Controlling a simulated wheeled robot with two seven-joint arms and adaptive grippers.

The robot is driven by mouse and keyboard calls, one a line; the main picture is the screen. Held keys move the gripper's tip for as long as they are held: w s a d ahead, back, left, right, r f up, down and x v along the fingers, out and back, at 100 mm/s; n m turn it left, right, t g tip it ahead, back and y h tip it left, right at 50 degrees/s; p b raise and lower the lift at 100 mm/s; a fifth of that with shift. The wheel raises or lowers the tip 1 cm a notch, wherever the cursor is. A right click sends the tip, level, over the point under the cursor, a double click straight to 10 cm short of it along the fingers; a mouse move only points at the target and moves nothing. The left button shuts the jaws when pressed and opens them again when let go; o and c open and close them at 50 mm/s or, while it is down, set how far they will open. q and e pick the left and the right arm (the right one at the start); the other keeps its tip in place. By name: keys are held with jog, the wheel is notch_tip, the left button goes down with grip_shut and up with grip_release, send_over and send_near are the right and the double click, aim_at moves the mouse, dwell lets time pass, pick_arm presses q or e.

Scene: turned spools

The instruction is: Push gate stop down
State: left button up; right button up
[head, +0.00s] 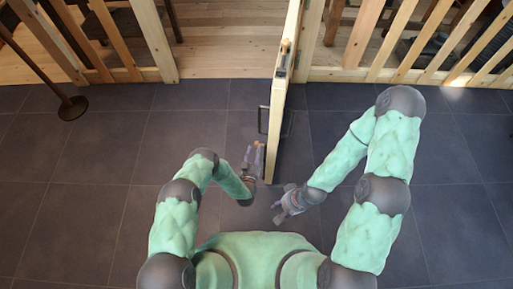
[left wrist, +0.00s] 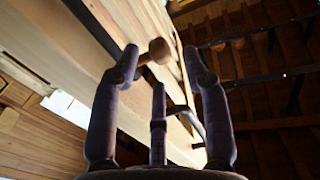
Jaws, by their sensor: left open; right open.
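The wooden gate (head: 275,130) stands open and is seen nearly edge-on in the head view. My left gripper (head: 253,157) is open close to its left face, near the near end. In the left wrist view a round wooden knob (left wrist: 159,50) shows beyond the open left fingers (left wrist: 161,72), close to the left fingertip; contact cannot be told. It may be the gate stop, but I cannot be sure. The gate face (left wrist: 150,20) fills the middle of that view. My right gripper (head: 281,205) is open and empty, to the right of the gate's near end.
Dark handles (head: 263,119) stick out from both gate faces; one bent bar (left wrist: 188,117) shows in the left wrist view. A slatted wooden fence (head: 400,74) runs along the back. A round-based stand (head: 73,108) is at left. The dark tiled floor (head: 110,150) is clear around.

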aim_at(256, 145)
pick_arm(q)
jog(key=shift+w+d+b, duration=0.15)
jog(key=shift+w+b, duration=0.1)
jog(key=shift+w, duration=0.6)
jog(key=shift+w+d+b, duration=0.15)
jog(key=shift+w+b, duration=0.05)
jog(key=shift+w, duration=0.6)
grip_shut()
